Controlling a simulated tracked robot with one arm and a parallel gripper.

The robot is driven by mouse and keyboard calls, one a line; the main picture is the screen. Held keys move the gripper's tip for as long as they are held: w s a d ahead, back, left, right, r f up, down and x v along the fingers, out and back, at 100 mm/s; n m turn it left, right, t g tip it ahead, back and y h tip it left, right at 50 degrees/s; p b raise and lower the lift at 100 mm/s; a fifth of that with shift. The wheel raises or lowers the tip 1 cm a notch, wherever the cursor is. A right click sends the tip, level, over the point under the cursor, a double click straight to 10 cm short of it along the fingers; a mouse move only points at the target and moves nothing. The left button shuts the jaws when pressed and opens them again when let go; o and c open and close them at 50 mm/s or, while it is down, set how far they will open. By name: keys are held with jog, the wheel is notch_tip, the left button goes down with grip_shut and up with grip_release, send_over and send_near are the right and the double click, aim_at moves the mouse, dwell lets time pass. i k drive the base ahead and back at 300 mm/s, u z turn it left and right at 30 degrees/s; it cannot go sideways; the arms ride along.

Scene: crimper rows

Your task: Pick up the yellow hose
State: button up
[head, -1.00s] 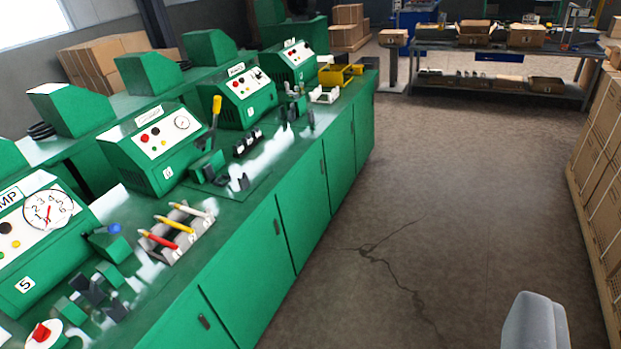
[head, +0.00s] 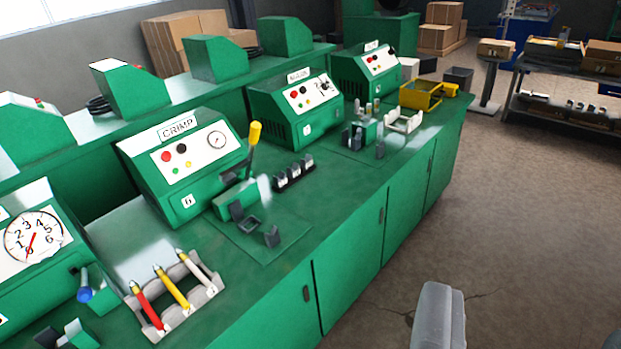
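The yellow hose (head: 171,287) lies in a grey rack (head: 206,299) on the green bench at the lower left of the head view. It is the middle one of three, with a red hose (head: 146,305) to its left and a white hose (head: 194,268) to its right. Part of my gripper (head: 438,318) shows as a grey piece at the bottom edge, right of the bench and over the floor. It is well apart from the rack. Only one grey piece shows, so its opening is hidden.
A green crimp machine (head: 183,165) with a yellow-tipped lever (head: 254,134) stands behind the rack. A gauge machine (head: 35,250) is at the left. Black holders (head: 293,173) and a yellow box (head: 424,94) sit farther along the bench.

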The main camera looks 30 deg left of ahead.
aim_at(158, 270)
jog(key=u, duration=0.6)
jog(key=i, duration=1)
jog(key=u, duration=0.85)
jog(key=i, duration=0.4)
jog(key=u, duration=0.2)
jog(key=k, duration=0.9)
jog(key=u, duration=0.15)
jog(key=i, duration=0.9)
jog(key=z, duration=0.05)
